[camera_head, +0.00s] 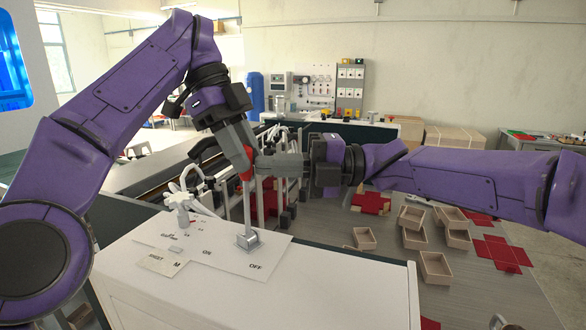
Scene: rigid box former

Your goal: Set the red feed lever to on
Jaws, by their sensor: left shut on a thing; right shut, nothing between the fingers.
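The feed lever (255,212) is a grey rod rising from a metal base (250,241) on the white control panel, beside the OFF label. Its red knob (247,172) is at the top, partly hidden by my grippers. The ON label (207,253) is to the left of the base. My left gripper (246,160) comes down from above and is shut on the red knob. My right gripper (262,165) is shut and empty, pointing left close behind the knob; I cannot tell whether it touches it.
A white star-shaped knob (180,199) stands left of the lever on the cabinet (340,277). Open boxes (436,266) and red cross-shaped blanks (501,253) lie on the grey table to the right. Machine rods stand behind the panel.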

